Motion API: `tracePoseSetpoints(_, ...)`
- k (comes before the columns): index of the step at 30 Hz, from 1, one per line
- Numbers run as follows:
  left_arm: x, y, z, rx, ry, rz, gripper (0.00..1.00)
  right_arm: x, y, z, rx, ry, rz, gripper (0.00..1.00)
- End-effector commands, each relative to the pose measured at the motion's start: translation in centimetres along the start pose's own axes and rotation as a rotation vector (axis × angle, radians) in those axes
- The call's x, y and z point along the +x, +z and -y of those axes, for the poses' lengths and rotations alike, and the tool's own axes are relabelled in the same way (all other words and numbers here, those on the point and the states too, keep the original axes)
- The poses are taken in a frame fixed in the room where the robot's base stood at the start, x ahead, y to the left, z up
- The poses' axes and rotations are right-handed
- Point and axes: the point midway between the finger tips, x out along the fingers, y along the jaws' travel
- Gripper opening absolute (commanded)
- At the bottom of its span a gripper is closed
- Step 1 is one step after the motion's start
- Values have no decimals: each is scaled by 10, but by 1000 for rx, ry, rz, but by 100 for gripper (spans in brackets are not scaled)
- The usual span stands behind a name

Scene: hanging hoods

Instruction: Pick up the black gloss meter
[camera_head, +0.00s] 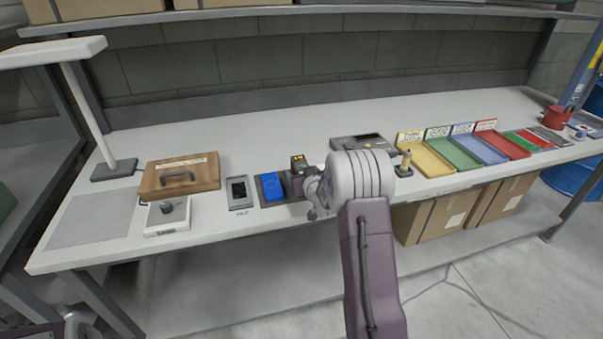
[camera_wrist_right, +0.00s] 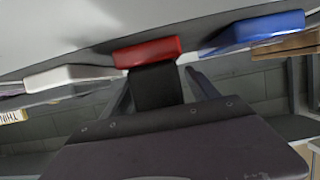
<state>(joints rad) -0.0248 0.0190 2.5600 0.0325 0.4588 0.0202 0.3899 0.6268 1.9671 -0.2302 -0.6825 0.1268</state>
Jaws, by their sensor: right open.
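The black gloss meter (camera_head: 299,162) stands on the bench beside a blue block, its small orange display lit on top. My right gripper (camera_head: 303,185) is at its near side and hides its lower part. In the right wrist view, the bench is at the top and a black block (camera_wrist_right: 156,86), which looks like the meter, is between the open fingers of my right gripper (camera_wrist_right: 160,95). It is against a red block (camera_wrist_right: 148,52); I cannot tell whether the fingers touch it. Only a piece of my left arm shows at the lower left edge, its jaws unclear.
The blue block (camera_head: 273,187) lies close left of the meter; a white block (camera_wrist_right: 70,77) shows in the wrist view. A grey instrument (camera_head: 360,142) is to the right. A wooden case (camera_head: 180,176) and a lamp (camera_head: 113,170) stand left. Coloured trays (camera_head: 455,152) line the right.

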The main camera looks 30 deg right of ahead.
Motion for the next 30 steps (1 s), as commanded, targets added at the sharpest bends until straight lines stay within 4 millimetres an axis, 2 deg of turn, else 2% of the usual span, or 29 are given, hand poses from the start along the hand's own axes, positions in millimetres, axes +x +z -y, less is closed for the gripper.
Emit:
tracePoseSetpoints(7, 0, 0, 0, 0, 0, 0, 0, 5, 0, 0, 0, 0, 0, 69)
tracePoseSetpoints(8, 0, 0, 0, 0, 0, 0, 0, 5, 0, 0, 0, 0, 0, 66)
tracePoseSetpoints(15, 0, 0, 0, 0, 0, 0, 0, 5, 0, 0, 0, 0, 0, 0)
tracePoseSetpoints(25, -1, 0, 0, 0, 0, 0, 0, 4, -5, 0, 0, 0, -4, 0)
tracePoseSetpoints(30, -10, -1, 0, 0, 0, 0, 0, -9, -40, 0, -2, 0, -10, 0)
